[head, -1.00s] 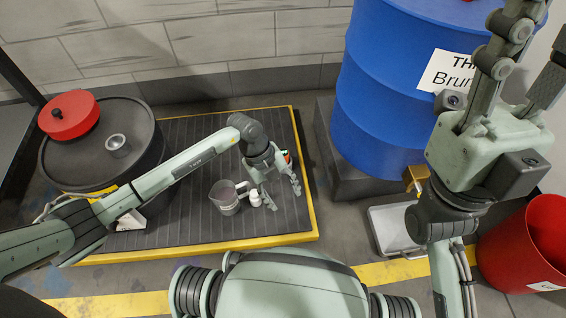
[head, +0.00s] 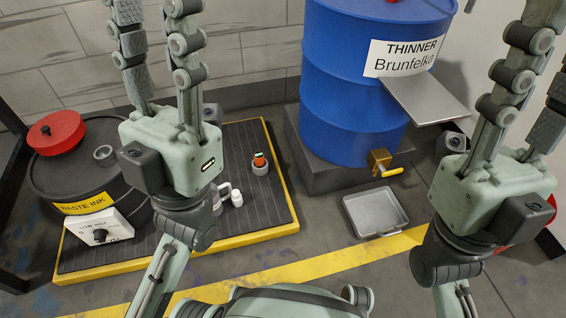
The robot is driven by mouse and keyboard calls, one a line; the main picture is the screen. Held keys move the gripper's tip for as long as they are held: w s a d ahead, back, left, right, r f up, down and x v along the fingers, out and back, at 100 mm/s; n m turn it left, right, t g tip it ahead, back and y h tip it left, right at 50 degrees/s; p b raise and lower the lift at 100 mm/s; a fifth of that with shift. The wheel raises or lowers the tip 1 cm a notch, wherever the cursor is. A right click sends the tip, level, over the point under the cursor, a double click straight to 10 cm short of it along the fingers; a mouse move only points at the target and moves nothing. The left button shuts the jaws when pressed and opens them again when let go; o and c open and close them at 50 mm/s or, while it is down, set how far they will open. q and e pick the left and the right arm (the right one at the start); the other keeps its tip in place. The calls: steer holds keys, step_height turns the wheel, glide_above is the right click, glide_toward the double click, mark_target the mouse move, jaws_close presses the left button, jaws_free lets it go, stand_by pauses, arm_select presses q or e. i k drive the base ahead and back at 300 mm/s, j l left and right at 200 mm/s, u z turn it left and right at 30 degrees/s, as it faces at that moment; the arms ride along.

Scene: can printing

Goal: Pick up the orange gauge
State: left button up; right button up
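The orange gauge (head: 260,160) is a small orange piece with a dark, green-marked top. The upper ends of the fingers are partly cut off by the frame.
A grey mug and small white bottle (head: 237,198) stand near the gauge, partly behind my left gripper. A waste ink drum (head: 60,180) with a red-lidded container (head: 55,132) is left. A blue thinner drum (head: 345,100) and metal tray (head: 375,212) are right.

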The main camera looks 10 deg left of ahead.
mark_target(259, 157)
steer(key=j+z, duration=0.1)
steer(key=z, duration=0.3)
steer(key=j+z, duration=0.1)
steer(key=z, duration=0.35)
steer(key=k+j+z, duration=0.1)
steer(key=z, duration=0.3)
steer(key=k+j, duration=0.1)
steer(key=j, duration=0.25)
steer(key=k+j, duration=0.15)
steer(key=j, duration=0.15)
steer(key=i, duration=0.2)
